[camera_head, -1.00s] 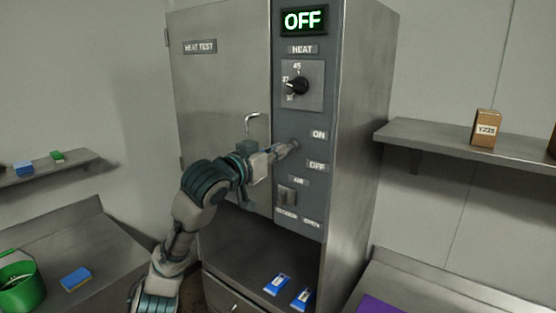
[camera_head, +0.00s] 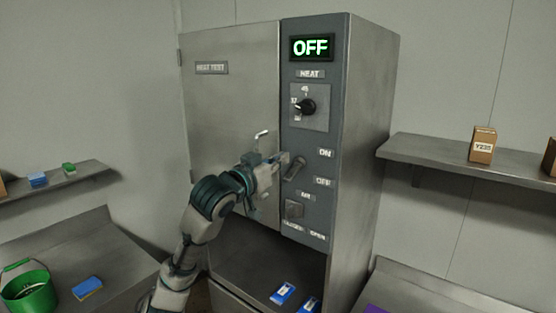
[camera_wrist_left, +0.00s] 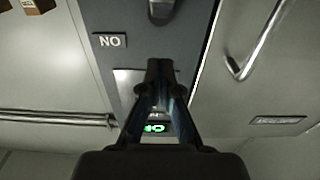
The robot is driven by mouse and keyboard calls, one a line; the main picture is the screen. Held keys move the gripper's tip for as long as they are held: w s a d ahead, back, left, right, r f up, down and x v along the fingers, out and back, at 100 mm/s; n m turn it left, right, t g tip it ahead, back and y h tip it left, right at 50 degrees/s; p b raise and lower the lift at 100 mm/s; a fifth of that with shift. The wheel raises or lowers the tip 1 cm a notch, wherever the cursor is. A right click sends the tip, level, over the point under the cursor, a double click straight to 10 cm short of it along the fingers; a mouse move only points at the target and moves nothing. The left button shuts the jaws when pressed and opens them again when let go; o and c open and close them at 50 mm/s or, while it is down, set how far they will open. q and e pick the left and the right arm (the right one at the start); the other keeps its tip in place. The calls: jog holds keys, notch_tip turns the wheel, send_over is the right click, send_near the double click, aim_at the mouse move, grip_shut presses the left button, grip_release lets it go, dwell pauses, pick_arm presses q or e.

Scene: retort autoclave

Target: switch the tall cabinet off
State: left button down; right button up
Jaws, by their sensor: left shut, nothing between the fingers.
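The tall cabinet (camera_head: 365,150) stands in the middle, its display (camera_head: 311,47) lit green with "OFF". A switch lever (camera_head: 295,168) sits on its dark control panel between the "ON" label (camera_head: 326,153) and the "OFF" label (camera_head: 324,182). The lever looks slanted; its exact setting is hard to tell. My left gripper (camera_head: 284,161) is shut and empty, just left of the lever; I cannot tell if it touches. In the left wrist view my shut fingertips (camera_wrist_left: 160,66) show, with the inverted "ON" label (camera_wrist_left: 110,40) and part of the lever (camera_wrist_left: 162,10).
The heat dial (camera_head: 306,107) is above the lever and the air switch (camera_head: 294,208) below. The door handle (camera_head: 263,135) is close to my gripper. Blue-and-white packets (camera_head: 283,293) lie in the lower bay. A shelf (camera_head: 440,151) holds a box (camera_head: 483,145) at right.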

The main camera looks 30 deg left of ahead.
pick_arm(q)
jog(key=s+f+b, duration=0.2)
jog(key=s, duration=0.7)
jog(key=shift+s+a+f, duration=0.15)
jog(key=shift+a+f, duration=0.1)
jog(key=shift+a, duration=0.05)
pick_arm(e)
jog(key=shift+w+a+f, duration=0.2)
jog(key=shift+w+f, duration=0.25)
jog(key=shift+w, duration=0.35)
jog(key=shift+w+a+f, duration=0.15)
jog(key=shift+w+f, duration=0.3)
jog(key=shift+w, duration=0.35)
